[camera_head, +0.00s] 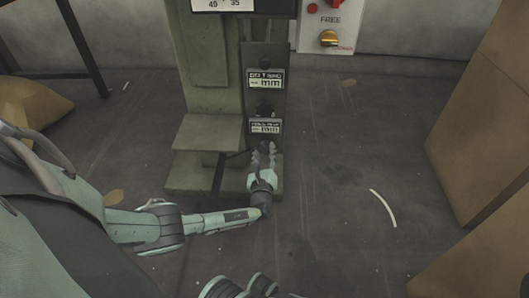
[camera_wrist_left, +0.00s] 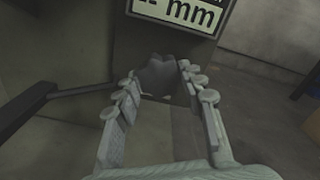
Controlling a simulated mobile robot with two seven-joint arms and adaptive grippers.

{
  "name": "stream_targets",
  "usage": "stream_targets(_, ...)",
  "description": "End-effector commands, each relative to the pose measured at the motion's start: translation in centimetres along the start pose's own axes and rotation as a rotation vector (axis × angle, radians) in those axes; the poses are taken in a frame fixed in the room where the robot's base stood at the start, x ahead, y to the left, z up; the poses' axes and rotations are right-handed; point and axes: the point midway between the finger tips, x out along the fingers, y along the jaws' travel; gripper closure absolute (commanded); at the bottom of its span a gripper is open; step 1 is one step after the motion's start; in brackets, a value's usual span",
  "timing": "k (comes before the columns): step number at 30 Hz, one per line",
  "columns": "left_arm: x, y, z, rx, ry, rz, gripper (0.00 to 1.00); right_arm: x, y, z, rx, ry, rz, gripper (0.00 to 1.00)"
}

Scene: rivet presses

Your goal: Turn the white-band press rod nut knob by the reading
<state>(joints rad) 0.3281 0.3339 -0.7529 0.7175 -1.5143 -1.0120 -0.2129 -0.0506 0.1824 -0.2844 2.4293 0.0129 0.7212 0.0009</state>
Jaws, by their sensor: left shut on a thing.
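The press (camera_head: 209,85) is a grey-green column machine in the upper middle of the head view. Its front panel carries two dark knobs, an upper one (camera_head: 265,63) and a middle one (camera_head: 265,108), each above a label ending in "mm". A lower dark knob (camera_wrist_left: 160,75) sits below the lower label, between my left fingertips in the left wrist view. My left gripper (camera_head: 263,158) reaches it from below and is shut on it. The fingers hide part of the knob in the head view. I see no white band here.
Brown boxes (camera_head: 487,110) stand at the right. The floor between them and the press is mostly clear. A dark bar (camera_wrist_left: 55,98) runs left of the gripper.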

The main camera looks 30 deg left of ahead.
Motion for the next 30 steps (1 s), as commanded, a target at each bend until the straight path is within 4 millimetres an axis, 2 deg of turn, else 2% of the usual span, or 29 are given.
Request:
stream_targets(12,0.15,-0.07,0.07,0.171,0.0,-0.001,0.89,0.0,0.0,0.0,0.0,0.0,0.0,0.66)
stream_targets(27,0.15,-0.07,0.07,0.188,0.0,-0.001,0.89,-0.01,0.0,0.0,0.0,0.0,0.0,0.66)
stream_targets(28,0.16,-0.07,0.07,0.188,0.0,-0.001,0.59,-0.01,0.0,0.0,0.0,0.0,0.0,0.66)
stream_targets(30,0.14,-0.06,0.07,0.188,0.0,-0.001,0.51,-0.01,0.0,0.0,0.0,0.0,0.0,0.66)
